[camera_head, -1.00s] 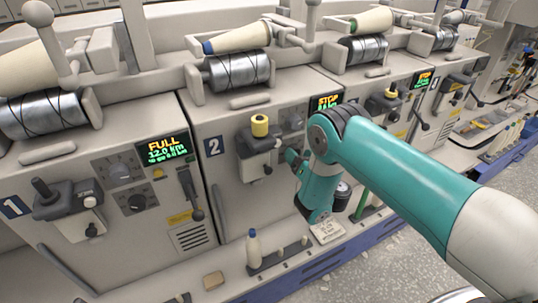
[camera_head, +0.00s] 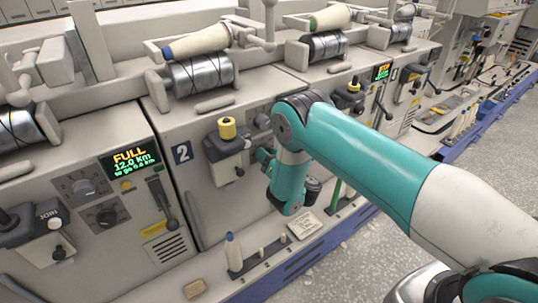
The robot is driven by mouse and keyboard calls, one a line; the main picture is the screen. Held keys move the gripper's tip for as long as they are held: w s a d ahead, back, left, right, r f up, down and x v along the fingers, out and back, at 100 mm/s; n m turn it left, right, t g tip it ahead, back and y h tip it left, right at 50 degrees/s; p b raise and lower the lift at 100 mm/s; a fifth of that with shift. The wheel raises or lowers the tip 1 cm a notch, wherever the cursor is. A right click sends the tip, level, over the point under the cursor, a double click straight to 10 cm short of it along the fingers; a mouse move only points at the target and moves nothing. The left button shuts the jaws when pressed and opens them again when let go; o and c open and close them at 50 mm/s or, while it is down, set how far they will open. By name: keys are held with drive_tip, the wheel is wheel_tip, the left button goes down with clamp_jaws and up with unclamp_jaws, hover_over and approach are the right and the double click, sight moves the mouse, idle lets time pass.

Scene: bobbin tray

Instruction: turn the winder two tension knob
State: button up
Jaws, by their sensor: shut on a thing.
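Winder two is the grey machine in the middle, marked with a dark 2 plate (camera_head: 182,153). An upper dial (camera_head: 262,121) shows at the edge of my arm. The tension knob is hidden behind my teal arm. My gripper (camera_head: 266,157) is close against winder two's panel, just right of the yellow-topped unit. Only a small part of it shows beside the arm. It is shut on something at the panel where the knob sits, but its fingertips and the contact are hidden.
The yellow-topped unit (camera_head: 227,137) juts out left of my gripper. Winder one's display (camera_head: 130,160) reads FULL. Open floor lies at right.

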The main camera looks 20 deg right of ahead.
drive_tip(key=shift+a+r+m+p, duration=0.1)
drive_tip(key=shift+m+p, duration=0.05)
drive_tip(key=shift+m, duration=4.65)
drive_tip(key=shift+r+m+p, duration=0.1)
drive_tip(key=shift+m+p, duration=0.05)
drive_tip(key=shift+m, duration=4.65)
drive_tip(key=o, duration=0.9)
drive_tip(key=shift+s+f, duration=0.1)
